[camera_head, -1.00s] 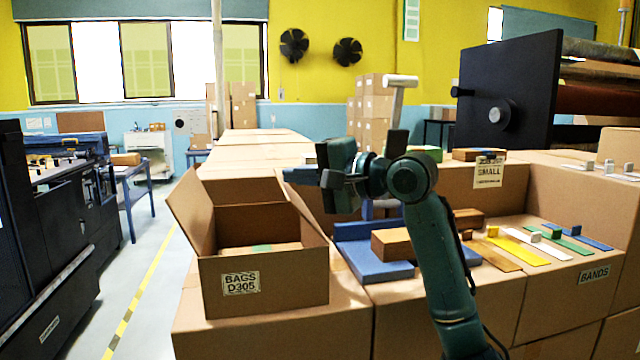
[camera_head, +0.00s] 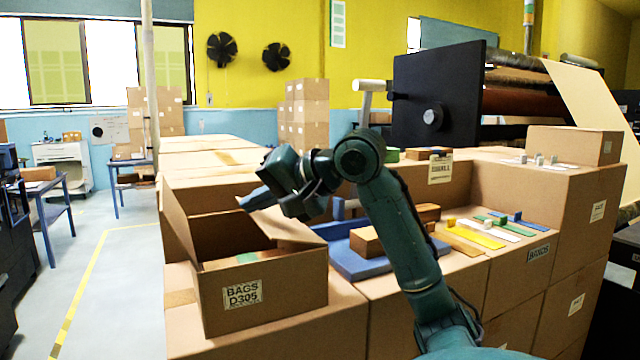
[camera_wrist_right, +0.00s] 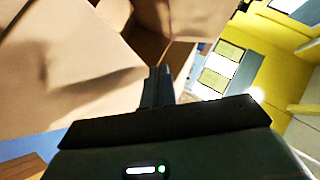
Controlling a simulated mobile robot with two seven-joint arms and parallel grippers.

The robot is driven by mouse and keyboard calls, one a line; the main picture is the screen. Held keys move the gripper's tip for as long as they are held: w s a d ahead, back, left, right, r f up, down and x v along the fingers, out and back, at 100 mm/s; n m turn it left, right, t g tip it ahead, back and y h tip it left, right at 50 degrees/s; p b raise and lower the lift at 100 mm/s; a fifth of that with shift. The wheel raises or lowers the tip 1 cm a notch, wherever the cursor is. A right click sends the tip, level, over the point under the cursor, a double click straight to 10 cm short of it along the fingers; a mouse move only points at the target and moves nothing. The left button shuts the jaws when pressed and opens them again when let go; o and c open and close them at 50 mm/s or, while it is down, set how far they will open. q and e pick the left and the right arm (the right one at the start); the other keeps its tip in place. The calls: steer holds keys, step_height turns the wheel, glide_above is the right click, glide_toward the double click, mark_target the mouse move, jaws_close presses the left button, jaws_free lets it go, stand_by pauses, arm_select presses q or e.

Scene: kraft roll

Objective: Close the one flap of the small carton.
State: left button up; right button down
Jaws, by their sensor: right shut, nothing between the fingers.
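The small open carton (camera_head: 262,298), labelled BAGS D305, stands on larger boxes in the lower left of the head view. Its left flap (camera_head: 183,225) stands up, leaning outward. Another flap (camera_head: 292,232) slopes at the right side of the opening. Inside, a green-marked item (camera_head: 247,257) partly shows. My right gripper (camera_head: 250,201) is shut and empty, above the back right of the carton, fingers pointing left. I cannot tell whether it touches cardboard. In the right wrist view, the shut fingers (camera_wrist_right: 157,86) are beside large brown cardboard faces (camera_wrist_right: 65,70). My left gripper is out of view.
Right of the carton lie a blue tray (camera_head: 362,264) and a brown block (camera_head: 367,243), close behind my right arm. Coloured bands (camera_head: 480,238) lie farther right. A SMALL sign (camera_head: 440,168) stands behind. The floor at left (camera_head: 120,270) is free.

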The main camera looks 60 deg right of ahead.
steer(key=shift+a+f, duration=0.25)
steer(key=shift+f, duration=0.15)
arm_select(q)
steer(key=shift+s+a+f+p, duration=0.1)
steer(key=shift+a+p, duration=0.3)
arm_select(e)
steer(key=shift+w+a+f+n+g+h, duration=0.2)
steer(key=shift+f+n+g+h, duration=0.15)
steer(key=shift+f, duration=0.2)
